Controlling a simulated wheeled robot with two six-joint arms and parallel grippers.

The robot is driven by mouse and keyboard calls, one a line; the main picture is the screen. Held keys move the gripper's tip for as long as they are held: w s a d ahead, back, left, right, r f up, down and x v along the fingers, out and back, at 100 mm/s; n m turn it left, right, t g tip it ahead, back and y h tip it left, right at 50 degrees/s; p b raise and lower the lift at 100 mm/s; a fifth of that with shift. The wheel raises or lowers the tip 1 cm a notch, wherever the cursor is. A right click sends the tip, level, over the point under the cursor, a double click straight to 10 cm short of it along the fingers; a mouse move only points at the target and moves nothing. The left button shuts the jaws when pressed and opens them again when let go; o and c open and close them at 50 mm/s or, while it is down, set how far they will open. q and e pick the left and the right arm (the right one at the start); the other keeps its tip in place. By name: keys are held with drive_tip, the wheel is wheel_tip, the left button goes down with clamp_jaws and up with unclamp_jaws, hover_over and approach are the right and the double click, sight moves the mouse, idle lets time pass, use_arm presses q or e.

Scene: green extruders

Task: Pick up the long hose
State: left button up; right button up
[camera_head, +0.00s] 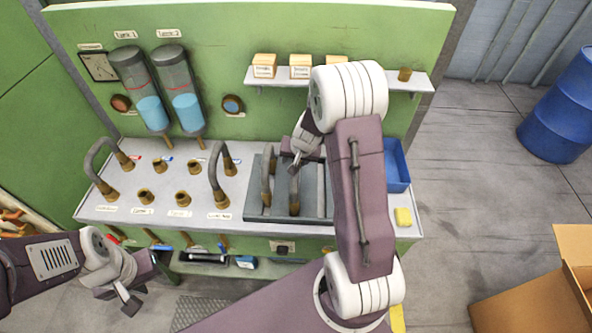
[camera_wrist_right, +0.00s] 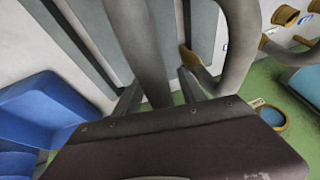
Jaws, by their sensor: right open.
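Two grey hoses with brass ends are in the dark tray (camera_head: 254,212) on the bench: one (camera_head: 267,172) at the left and one (camera_head: 294,192) below my right gripper (camera_head: 303,158). I cannot tell which is longer. My right gripper is open, pointing down over the tray and partly hidden by its own arm. In the right wrist view, a thick grey hose (camera_wrist_right: 135,40) passes between its fingers (camera_wrist_right: 160,95); whether they touch it is unclear. Another grey hose (camera_wrist_right: 238,45) is beside it. My left gripper (camera_head: 132,295) is open and empty in front of the bench.
Two more arched grey hoses (camera_head: 93,165) (camera_head: 217,175) stand on brass ports left of the tray. A blue bin (camera_head: 396,165) and yellow sponge (camera_head: 403,217) are at the bench's right. A shelf (camera_head: 350,82) with boxes is above. A cardboard box (camera_head: 530,300) stands right.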

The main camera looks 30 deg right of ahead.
drive_tip(key=shift+w+a, duration=0.1)
drive_tip(key=shift+f, duration=0.1)
drive_tip(key=shift+f, duration=0.2)
idle(0.3)
clamp_jaws()
